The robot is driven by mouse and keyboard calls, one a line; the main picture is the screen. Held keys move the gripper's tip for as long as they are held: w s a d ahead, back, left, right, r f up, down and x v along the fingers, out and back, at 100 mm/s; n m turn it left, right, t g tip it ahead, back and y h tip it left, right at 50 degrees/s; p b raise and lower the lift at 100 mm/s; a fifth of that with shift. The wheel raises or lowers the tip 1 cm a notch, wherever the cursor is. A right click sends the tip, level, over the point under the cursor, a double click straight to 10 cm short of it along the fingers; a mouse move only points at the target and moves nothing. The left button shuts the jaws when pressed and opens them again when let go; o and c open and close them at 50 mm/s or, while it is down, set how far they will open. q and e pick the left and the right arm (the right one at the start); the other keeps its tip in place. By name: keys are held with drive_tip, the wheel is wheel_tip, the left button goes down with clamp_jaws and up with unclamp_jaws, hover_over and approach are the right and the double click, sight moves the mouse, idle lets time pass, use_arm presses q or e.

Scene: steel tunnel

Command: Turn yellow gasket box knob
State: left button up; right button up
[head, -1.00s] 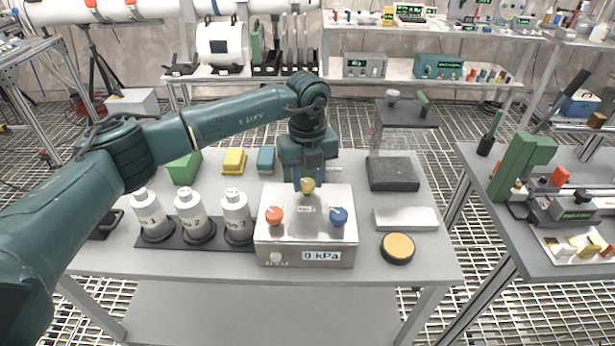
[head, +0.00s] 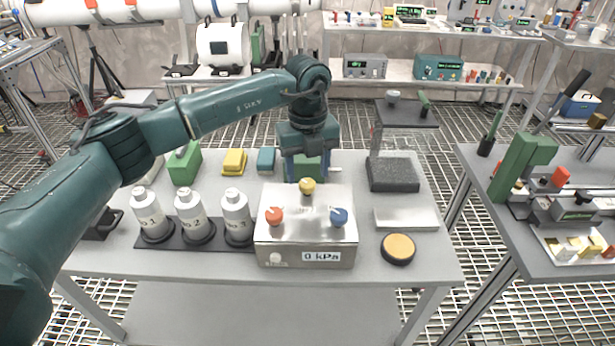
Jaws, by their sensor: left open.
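The gasket box (head: 290,250) is a silver metal box on the grey table, with a display reading "0 kPa" on its front. On top are a yellow knob (head: 307,186) at the back, a red-orange knob (head: 274,215) at the left and a blue knob (head: 339,216) at the right. My left gripper (head: 307,170) is open and empty, pointing down just behind and above the yellow knob. Its fingers stand apart, and the knob shows clear in front of them. My right gripper is not in view.
White bottles (head: 190,215) stand in a dark rack left of the box. Behind are green, yellow (head: 234,161) and teal blocks. At right are a dark slab (head: 393,174), a silver plate (head: 406,219) and a round tan-topped puck (head: 398,248).

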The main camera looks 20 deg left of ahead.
sight(308, 184)
use_arm(q)
wheel_tip(308, 184, up, 10)
drive_tip(key=shift+r+b, duration=0.25)
drive_tip(key=shift+b, duration=0.2)
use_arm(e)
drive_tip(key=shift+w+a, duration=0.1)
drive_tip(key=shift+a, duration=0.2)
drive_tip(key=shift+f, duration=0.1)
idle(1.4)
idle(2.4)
